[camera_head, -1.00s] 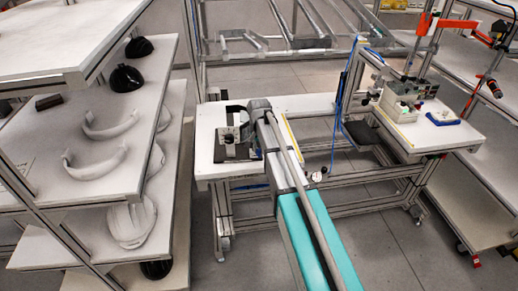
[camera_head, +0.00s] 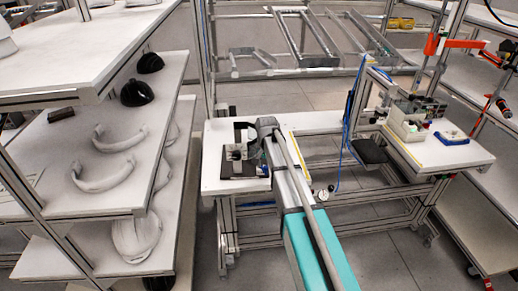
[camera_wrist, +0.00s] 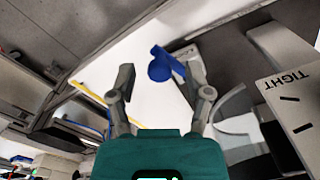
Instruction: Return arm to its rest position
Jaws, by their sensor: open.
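My gripper (camera_wrist: 160,78) is open in the wrist view, with its two grey fingers spread apart and nothing held between them. Past the fingertips, a blue piece (camera_wrist: 160,66) lies on a white tabletop. In the head view my turquoise and grey arm reaches from the bottom toward the white workbench (camera_head: 214,150). A fixture (camera_head: 236,152) on a dark base stands on the bench, just left of the arm's far end.
The wrist view shows a clear curved part (camera_wrist: 233,108) and a white panel marked TIGHT (camera_wrist: 285,118) close on the right. In the head view, shelves at left hold black shells (camera_head: 137,93) and white curved parts (camera_head: 105,174). A side table (camera_head: 455,153) stands at right.

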